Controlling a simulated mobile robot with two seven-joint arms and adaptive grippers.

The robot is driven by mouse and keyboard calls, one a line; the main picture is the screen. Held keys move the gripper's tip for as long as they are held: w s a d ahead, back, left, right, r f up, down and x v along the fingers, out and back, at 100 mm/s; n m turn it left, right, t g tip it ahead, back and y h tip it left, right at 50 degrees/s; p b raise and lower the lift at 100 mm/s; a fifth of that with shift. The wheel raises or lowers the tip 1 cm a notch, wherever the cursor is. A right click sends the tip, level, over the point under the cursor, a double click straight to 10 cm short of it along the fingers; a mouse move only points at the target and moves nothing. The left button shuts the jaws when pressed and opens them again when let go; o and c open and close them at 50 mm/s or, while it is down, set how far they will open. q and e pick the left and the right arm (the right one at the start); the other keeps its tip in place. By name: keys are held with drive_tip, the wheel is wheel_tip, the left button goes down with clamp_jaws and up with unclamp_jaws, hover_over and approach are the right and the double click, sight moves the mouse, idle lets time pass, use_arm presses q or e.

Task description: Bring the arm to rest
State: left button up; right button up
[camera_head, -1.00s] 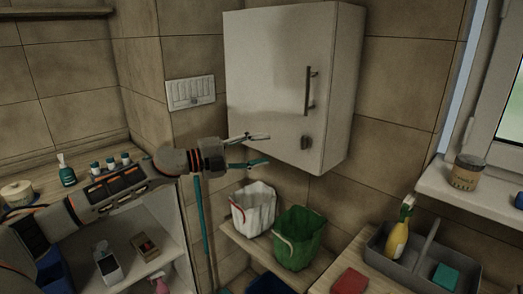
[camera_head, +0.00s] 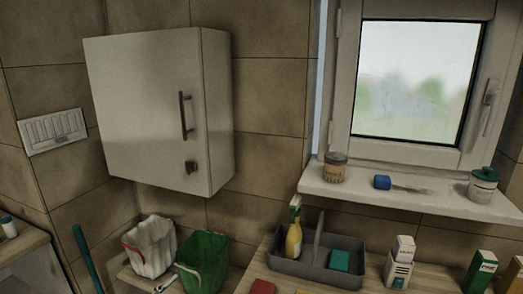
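Neither of my grippers shows clearly in the head view. A small pale piece (camera_head: 165,284) sits low at the bottom edge, in front of the white and green buckets. I cannot tell whether it is a fingertip of mine or part of a bucket handle. No held object is visible.
A closed white wall cabinet (camera_head: 150,110) hangs above a white bucket (camera_head: 150,248) and a green bucket (camera_head: 203,262). A grey caddy (camera_head: 290,266) holds a yellow bottle (camera_head: 294,238) and a teal sponge (camera_head: 339,260). Jars stand on the windowsill (camera_head: 410,196).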

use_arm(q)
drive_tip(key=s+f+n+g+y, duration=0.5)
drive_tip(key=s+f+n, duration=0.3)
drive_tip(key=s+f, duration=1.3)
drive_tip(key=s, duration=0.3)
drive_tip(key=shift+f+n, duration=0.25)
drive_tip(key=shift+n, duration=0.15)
